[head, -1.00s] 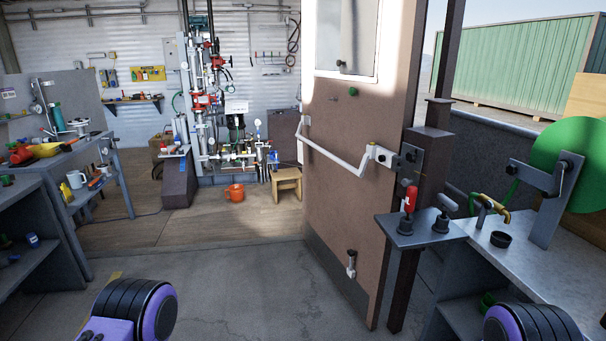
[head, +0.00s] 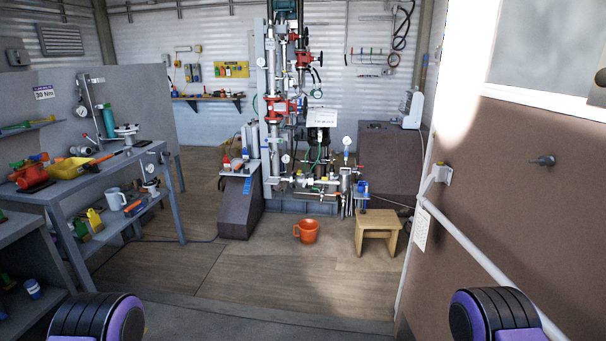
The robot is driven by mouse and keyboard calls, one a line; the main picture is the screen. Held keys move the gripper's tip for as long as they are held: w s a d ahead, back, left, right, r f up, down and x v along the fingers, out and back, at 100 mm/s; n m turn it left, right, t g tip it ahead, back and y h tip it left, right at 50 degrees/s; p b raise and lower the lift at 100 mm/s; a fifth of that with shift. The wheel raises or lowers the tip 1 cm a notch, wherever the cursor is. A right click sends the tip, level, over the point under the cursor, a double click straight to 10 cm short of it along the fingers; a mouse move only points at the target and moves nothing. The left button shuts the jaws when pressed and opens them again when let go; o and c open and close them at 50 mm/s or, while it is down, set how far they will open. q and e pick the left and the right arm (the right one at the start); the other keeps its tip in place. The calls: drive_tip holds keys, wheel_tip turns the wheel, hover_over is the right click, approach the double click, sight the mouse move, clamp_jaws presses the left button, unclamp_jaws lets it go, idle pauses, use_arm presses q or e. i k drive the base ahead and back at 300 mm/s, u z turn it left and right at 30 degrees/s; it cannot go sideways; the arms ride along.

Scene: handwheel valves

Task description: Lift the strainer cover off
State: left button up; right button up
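The pipe stand (head: 297,110) with red-bodied fittings (head: 279,107) and vertical pipes stands against the back wall, ahead of me and still well away. Low piping with valves and a gauge (head: 347,141) runs across its lower front. At this distance I cannot tell which part is the strainer or its cover. Only purple and black parts of my own arms show at the bottom left and bottom right. Neither gripper is in view.
An orange bucket (head: 306,231) and a wooden stool (head: 377,232) stand on the floor before the pipe stand. A cluttered workbench (head: 165,187) is on the left. A brown door (head: 520,190) with a white bar is close on the right. The middle floor is clear.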

sight(346, 175)
drive_tip(key=z, duration=0.05)
drive_tip(key=i, duration=2.6)
drive_tip(key=z, duration=0.65)
drive_tip(key=i, duration=2.35)
drive_tip(key=z, duration=0.5)
